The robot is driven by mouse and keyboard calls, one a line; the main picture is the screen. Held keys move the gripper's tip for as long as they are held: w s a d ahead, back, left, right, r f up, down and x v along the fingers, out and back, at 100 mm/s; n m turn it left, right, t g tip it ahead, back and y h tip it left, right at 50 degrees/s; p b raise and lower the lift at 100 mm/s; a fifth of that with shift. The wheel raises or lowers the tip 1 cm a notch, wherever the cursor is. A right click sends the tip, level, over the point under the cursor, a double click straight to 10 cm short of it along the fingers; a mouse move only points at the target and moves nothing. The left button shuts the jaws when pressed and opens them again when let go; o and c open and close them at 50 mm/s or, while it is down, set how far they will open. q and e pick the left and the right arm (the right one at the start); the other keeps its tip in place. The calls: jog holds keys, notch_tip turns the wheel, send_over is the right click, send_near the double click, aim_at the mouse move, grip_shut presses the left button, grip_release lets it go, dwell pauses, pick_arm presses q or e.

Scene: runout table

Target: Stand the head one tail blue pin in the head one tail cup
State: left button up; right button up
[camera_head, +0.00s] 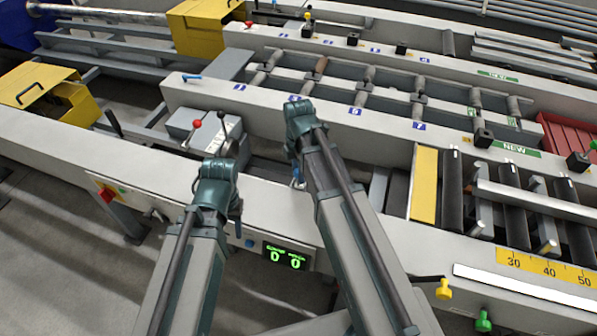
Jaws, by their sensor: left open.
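More black cups (353,39) stand along that beam and look empty. I cannot tell which cup is the head one tail cup. My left gripper (230,150) is open beyond its wrist, near the lever box, apart from the blue pin. My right gripper (297,179) is mostly hidden by its own wrist, over the near beam; its jaws cannot be made out.
A grey box with red-knobbed (197,124) and black-knobbed levers stands near my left wrist. Yellow guards (47,92) are at left. Rollers and a yellow plate (424,185) lie at right, with more black cups (483,138) behind. The near beam's top is clear beside the blue pin.

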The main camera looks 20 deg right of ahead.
jog(key=o, duration=0.4)
jog(key=shift+r, duration=0.1)
notch_tip(320, 180, up, 12)
jog(key=p, duration=1.3)
jog(key=shift+s+a+r+m+h+b, duration=0.1)
jog(key=shift+s+a+m+h, duration=0.1)
jog(key=shift+s+a+m, duration=2)
jog(key=shift+s+a+m+h+b, duration=0.15)
jog(key=shift+s+a+m, duration=1.15)
jog(key=shift+s+m, duration=1.6)
jog(key=shift+s+a+r+m+h+b, duration=0.1)
jog(key=shift+s+a+m+h, duration=0.15)
jog(key=shift+s+a+m, duration=2.25)
jog(key=shift+w+d+m, duration=0.45)
jog(key=shift+d+m, duration=0.15)
jog(key=shift+d, duration=0.15)
